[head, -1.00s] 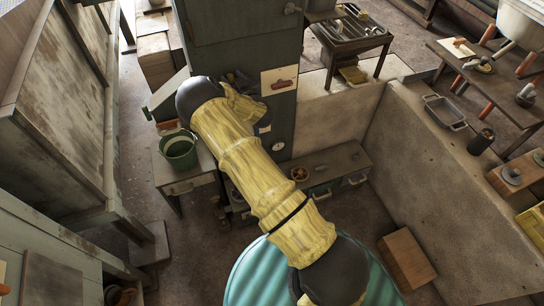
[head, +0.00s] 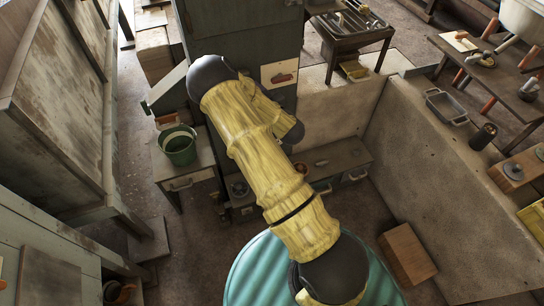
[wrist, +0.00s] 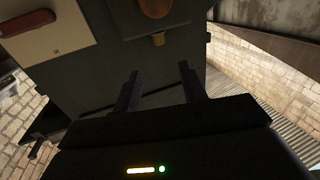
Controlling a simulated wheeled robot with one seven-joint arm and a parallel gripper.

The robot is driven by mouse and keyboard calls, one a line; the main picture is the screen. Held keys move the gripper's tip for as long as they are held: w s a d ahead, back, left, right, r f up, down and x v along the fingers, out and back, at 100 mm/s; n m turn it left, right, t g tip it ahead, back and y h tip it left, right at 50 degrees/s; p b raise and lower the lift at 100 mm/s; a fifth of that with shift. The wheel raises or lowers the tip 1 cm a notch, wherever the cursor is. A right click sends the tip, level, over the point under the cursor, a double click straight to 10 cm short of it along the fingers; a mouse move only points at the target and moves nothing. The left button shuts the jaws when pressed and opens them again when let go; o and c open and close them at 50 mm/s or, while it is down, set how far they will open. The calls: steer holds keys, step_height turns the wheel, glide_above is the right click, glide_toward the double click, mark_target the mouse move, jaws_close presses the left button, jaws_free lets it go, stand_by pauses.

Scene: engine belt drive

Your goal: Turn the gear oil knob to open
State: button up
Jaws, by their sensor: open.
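My gripper (wrist: 160,72) is open and empty in the wrist view. Its two dark fingers stand apart in front of a dark cabinet face (wrist: 105,68). I cannot tell for sure whether this is the gear oil knob. A pale plate with a red lever-like part (head: 282,78) is on the cabinet in the head view; the plate's lower part (wrist: 45,32) shows at upper left in the wrist view. My arm hides my gripper in the head view.
A green bucket (head: 179,147) stands on a small table left of the cabinet. A low bench (head: 340,157) with drawers lies right of my arm. A concrete wall (head: 420,165) and a wooden box (head: 406,254) are farther right. Bare floor shows at lower left.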

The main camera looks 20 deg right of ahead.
steer(key=s+d+f+m+g+h+b, duration=0.4)
steer(key=s+d+f+h+b, duration=0.15)
steer(key=f+b, duration=0.3)
steer(key=s+a+f+g+b, duration=0.2)
steer(key=s+f+g+b, duration=0.1)
steer(key=s+b, duration=0.1)
steer(key=s+a+f+m+g+b, duration=0.1)
steer(key=s+a+f+g+b, duration=0.1)
steer(key=s+b, duration=0.3)
steer(key=shift+s+a+f+g, duration=0.35)
steer(key=shift+s+f+g, duration=0.15)
steer(key=shift+s, duration=0.4)
steer(key=shift+s+r, duration=0.1)
stand_by(0.3)
